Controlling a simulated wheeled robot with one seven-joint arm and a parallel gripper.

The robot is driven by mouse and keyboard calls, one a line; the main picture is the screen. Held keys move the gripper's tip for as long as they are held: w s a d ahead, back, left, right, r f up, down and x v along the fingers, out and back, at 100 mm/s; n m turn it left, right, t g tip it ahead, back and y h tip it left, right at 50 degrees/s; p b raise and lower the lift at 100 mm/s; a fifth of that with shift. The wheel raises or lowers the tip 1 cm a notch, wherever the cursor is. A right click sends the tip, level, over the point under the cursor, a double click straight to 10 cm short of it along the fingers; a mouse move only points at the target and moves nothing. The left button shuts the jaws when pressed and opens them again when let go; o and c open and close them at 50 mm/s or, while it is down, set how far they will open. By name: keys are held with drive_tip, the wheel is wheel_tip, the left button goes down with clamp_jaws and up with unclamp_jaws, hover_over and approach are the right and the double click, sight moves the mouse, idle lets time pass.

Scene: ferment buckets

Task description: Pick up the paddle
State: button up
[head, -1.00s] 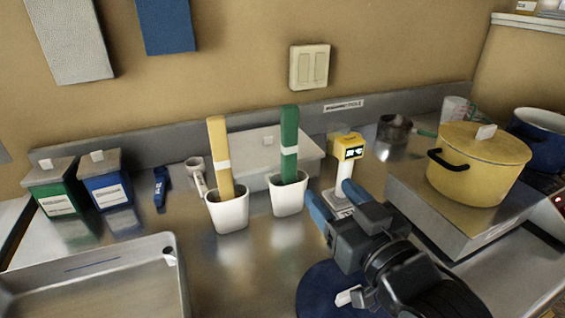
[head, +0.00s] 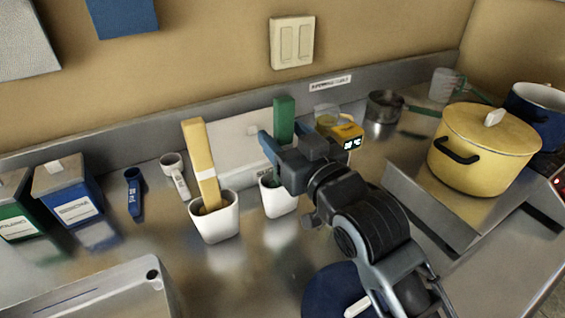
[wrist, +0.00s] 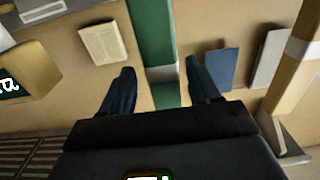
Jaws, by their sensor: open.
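A green paddle (head: 284,112) stands upright in a white cup (head: 279,201); my gripper hides its middle. A yellow paddle (head: 199,150) leans slightly in another white cup (head: 215,222) to its left. My gripper (head: 283,143) is open at the green paddle. In the wrist view the green paddle (wrist: 153,35), with its pale band, runs between the two blue fingers of my gripper (wrist: 160,75). Gaps show on both sides, so I see no grip on it. The yellow paddle (wrist: 299,70) shows at the right edge there.
A yellow timer-like device (head: 340,130) stands close right of my gripper. A white box (head: 235,150) is behind the cups. A yellow pot (head: 482,150) sits on a raised metal block at right. Green and blue bins (head: 68,190) and a metal tray (head: 100,285) are at left.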

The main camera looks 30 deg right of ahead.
drive_tip(key=shift+w, duration=1.35)
drive_tip(key=shift+s+r, duration=0.1)
drive_tip(key=c, duration=1)
drive_tip(key=shift+c, duration=0.2)
